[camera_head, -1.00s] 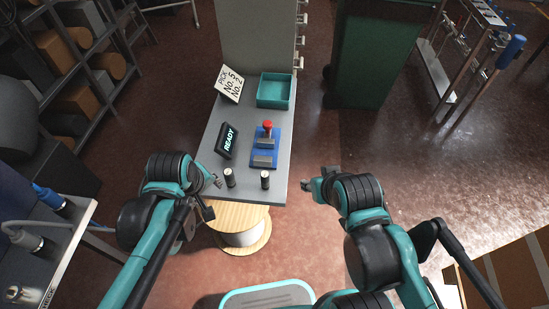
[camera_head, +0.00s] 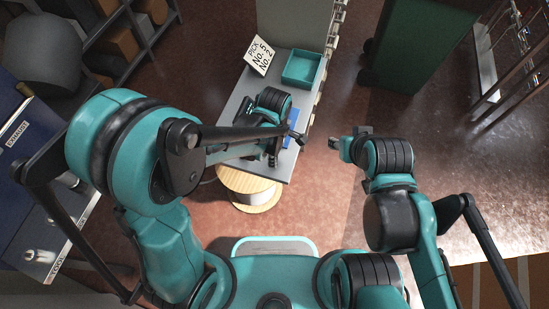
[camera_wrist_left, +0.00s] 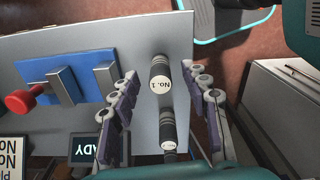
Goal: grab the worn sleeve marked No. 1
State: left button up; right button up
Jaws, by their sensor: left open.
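In the left wrist view the black sleeve marked No. 1 (camera_wrist_left: 160,76) stands on the grey bench top, between the two spread fingers of my left gripper (camera_wrist_left: 160,70). A second dark sleeve (camera_wrist_left: 167,128) stands beside it; its label is too small to read. In the head view my left gripper (camera_head: 286,147) is over the bench's near end, and my left arm hides both sleeves. My right gripper (camera_head: 346,140) is off the bench's right side, away from the sleeves; its jaw opening is unclear.
A blue fixture (camera_wrist_left: 70,78) with a red knob (camera_wrist_left: 24,101) and metal blocks is on the bench. A READY display (camera_wrist_left: 95,148) sits nearby. A teal tray (camera_head: 303,68) and a card reading PICK No. 5 No. 2 (camera_head: 259,54) are at the far end. A wooden spool (camera_head: 249,190) stands below.

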pick_arm(q)
notch_tip(320, 180, down, 2)
jog(key=shift+f, duration=0.15)
grip_shut()
